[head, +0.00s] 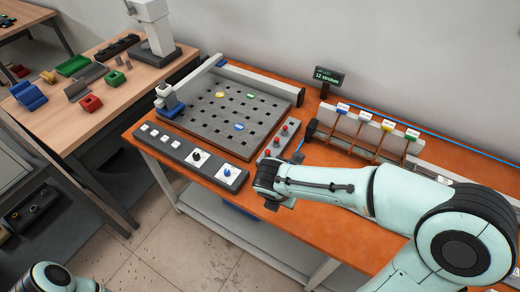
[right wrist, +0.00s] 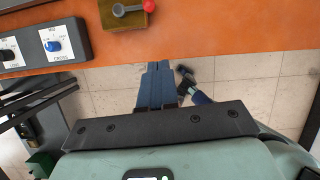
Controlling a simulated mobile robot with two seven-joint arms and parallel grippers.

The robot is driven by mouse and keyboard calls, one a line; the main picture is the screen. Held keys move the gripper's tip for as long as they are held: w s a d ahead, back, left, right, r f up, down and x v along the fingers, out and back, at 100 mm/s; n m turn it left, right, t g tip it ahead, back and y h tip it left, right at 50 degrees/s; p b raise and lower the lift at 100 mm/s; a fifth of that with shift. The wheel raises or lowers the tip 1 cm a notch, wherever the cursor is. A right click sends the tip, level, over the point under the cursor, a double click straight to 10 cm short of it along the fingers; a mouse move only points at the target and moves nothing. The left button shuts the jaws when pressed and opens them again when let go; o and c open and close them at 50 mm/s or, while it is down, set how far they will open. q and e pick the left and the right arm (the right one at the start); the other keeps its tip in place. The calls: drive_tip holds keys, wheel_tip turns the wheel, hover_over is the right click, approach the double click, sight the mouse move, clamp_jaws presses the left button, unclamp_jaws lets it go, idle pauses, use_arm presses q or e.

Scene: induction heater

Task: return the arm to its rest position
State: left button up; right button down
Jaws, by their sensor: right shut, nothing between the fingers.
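My right arm reaches in from the right in the head view. Its gripper (head: 272,200) is over the front edge of the orange table (head: 312,222), near the control panel. In the right wrist view the right gripper (right wrist: 158,70) is shut with its fingers together and nothing between them. Its tips show against the tiled floor, just off the table's edge. A small part of my left arm shows at the bottom left of the head view; the left gripper is not in view.
A panel with a blue knob (head: 226,173) and a red-buttoned box (head: 278,138) sit close to the right gripper. A perforated grey plate (head: 190,118) lies behind them. A rack with coloured tags (head: 365,128) stands to the right. Open floor (head: 190,235) lies in front.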

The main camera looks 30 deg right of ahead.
drive_tip(key=shift+f, duration=0.1)
drive_tip(key=s+a+f+m+g+y, duration=0.1)
drive_tip(key=s+a+f+m+y, duration=0.15)
drive_tip(key=f+m, duration=0.35)
drive_tip(key=s+a+f+m+g+y, duration=0.15)
drive_tip(key=a+f+m, duration=0.25)
drive_tip(key=f, duration=0.4)
drive_tip(key=s+a+f+m+g+y, duration=0.1)
drive_tip(key=a+f+m+y, duration=0.25)
drive_tip(key=f, duration=0.45)
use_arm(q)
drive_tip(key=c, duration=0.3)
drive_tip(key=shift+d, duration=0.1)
use_arm(e)
drive_tip(key=s+f+m, duration=0.7)
drive_tip(key=f+m, duration=0.5)
drive_tip(key=m, duration=0.4)
drive_tip(key=shift+s+f+t+h, duration=0.2)
drive_tip(key=shift+s+t+h, duration=0.15)
drive_tip(key=shift+s, duration=0.05)
